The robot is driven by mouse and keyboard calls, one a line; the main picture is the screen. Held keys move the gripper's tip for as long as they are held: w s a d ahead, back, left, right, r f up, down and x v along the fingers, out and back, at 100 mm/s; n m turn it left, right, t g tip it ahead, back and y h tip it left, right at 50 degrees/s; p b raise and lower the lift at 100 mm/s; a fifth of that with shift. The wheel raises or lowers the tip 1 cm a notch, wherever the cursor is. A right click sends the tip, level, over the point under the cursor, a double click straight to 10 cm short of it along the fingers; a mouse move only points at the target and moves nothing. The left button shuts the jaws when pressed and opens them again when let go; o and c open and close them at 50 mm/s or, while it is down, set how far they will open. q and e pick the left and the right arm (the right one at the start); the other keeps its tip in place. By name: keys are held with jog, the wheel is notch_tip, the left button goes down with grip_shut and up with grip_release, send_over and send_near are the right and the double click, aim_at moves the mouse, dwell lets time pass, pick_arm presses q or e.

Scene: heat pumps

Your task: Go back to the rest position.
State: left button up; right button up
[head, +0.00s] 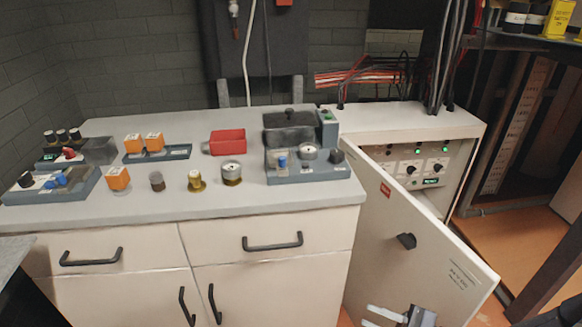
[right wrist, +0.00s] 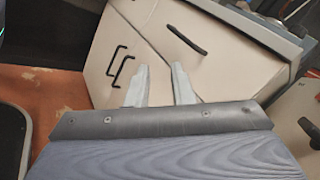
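My right gripper (head: 367,315) shows at the bottom of the head view, in front of the open cabinet door (head: 415,235). In the right wrist view its two pale fingers (right wrist: 160,66) stand apart with nothing between them. Behind them are the beige counter front and its dark handles. My left gripper is not in view.
The counter (head: 290,198) carries a red bin (head: 228,142), orange blocks (head: 118,179), a metal canister (head: 232,173), a brass fitting (head: 196,181) and grey trays (head: 310,174). The open door juts out on the right, by a control panel (head: 417,168).

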jog(key=s+r+n+g+h, duration=0.65)
jog(key=s+n+h, duration=0.4)
jog(key=n, duration=0.25)
notch_tip(320, 180, up, 20)
jog(key=s+d+n+t+h+p, duration=0.1)
jog(key=t+p, duration=0.3)
jog(key=p, duration=1.2)
jog(key=shift+s+d+r+h, duration=0.15)
jog(key=shift+s+d+h, duration=0.05)
jog(key=shift+d+h, duration=0.6)
jog(key=shift+o, duration=0.3)
